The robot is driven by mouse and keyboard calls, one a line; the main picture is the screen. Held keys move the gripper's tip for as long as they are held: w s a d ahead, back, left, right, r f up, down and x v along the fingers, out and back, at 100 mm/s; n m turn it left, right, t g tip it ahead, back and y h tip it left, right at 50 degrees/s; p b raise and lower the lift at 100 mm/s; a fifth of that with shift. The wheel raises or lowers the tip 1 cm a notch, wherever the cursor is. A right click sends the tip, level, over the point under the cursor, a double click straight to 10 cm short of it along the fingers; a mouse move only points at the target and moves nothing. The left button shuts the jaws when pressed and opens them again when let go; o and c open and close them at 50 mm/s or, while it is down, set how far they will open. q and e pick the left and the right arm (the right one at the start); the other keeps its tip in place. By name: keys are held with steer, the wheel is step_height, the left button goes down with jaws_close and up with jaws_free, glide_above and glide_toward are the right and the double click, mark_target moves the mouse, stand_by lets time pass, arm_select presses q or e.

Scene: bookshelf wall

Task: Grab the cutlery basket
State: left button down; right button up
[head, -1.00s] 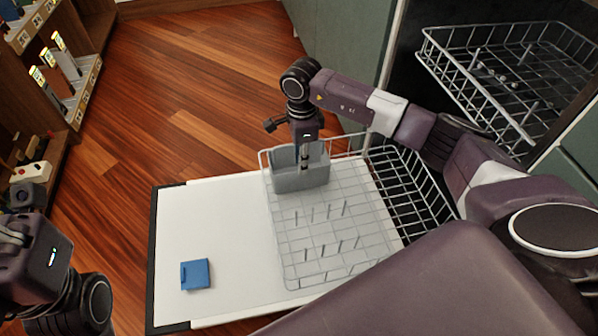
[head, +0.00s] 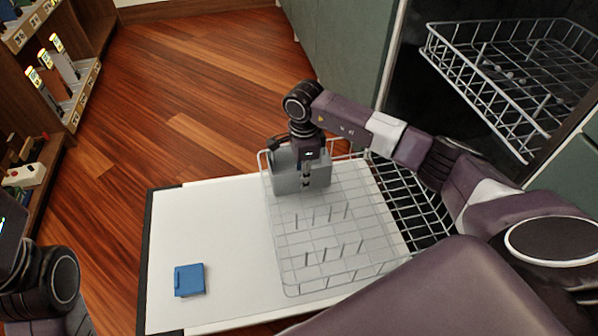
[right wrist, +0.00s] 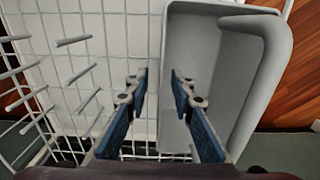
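The grey cutlery basket (head: 286,180) stands in the back left corner of the pulled-out wire dish rack (head: 330,284). It also fills the right part of the right wrist view (right wrist: 222,62). My right gripper (head: 306,186) points down at the basket and hides part of it. In the right wrist view its two blue-padded fingers (right wrist: 160,88) are apart. The basket's side wall lies between them, one finger on the outer side and one over the inside. Gaps show beside the wall, and contact is not clear. My left arm shows at the left edge, but its gripper is out of view.
A blue square item (head: 190,280) lies on the white open door (head: 222,230), left of the rack. An upper wire rack (head: 500,75) juts out at the right. Shelves (head: 60,85) stand at far left. The wooden floor behind the door is clear.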

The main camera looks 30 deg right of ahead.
jaws_close()
steer(key=shift+r, duration=0.15)
